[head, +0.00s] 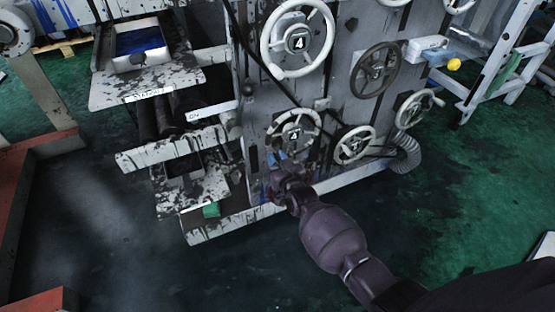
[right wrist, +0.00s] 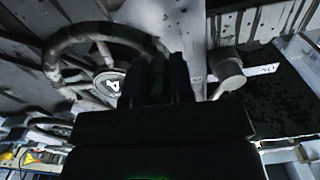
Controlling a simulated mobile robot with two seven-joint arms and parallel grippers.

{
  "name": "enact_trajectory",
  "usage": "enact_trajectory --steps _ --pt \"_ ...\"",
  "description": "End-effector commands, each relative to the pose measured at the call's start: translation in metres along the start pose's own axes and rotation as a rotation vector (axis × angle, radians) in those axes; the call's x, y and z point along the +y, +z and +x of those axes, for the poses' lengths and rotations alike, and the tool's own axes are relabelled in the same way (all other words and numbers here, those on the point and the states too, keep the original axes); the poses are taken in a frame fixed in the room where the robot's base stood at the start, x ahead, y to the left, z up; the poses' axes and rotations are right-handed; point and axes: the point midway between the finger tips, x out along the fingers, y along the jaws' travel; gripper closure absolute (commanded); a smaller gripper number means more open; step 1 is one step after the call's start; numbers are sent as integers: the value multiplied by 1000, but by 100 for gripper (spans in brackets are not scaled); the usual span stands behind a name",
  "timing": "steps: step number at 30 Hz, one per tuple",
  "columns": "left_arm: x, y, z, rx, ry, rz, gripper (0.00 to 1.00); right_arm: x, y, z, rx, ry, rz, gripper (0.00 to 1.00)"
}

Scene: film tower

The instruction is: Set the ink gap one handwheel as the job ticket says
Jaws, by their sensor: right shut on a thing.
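A pale, worn handwheel marked 4 (head: 294,134) sits low on the machine's panel in the head view. My right gripper (head: 277,160) is at the lower left of its rim. In the right wrist view, the same wheel (right wrist: 108,84) shows its hub label, spokes and a dark-shaded rim running behind the fingers. My right gripper (right wrist: 161,80) is shut on the handwheel rim, though the fingers hide the contact. No label naming ink gap one can be read, and no job ticket can be made out. My left gripper is not in view.
A larger white wheel marked 4 (head: 299,43) is above. A dark wheel (head: 377,70), a white wheel marked 3 (head: 355,146) and another (head: 418,108) lie to the right. Ink-splashed trays (head: 140,85) jut out at left. The dark green floor (head: 110,240) in front is open.

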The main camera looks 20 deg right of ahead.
Motion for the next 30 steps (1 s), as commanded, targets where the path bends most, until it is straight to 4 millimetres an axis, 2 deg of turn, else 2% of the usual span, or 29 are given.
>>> enact_trajectory --steps 8,15,30 --pt "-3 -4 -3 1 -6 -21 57 -9 -22 1 5 -1 208 100" --pt "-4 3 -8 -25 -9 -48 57 -14 -41 1 6 -2 435 100" --pt "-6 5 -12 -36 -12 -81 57 -11 -73 1 3 -3 854 100"
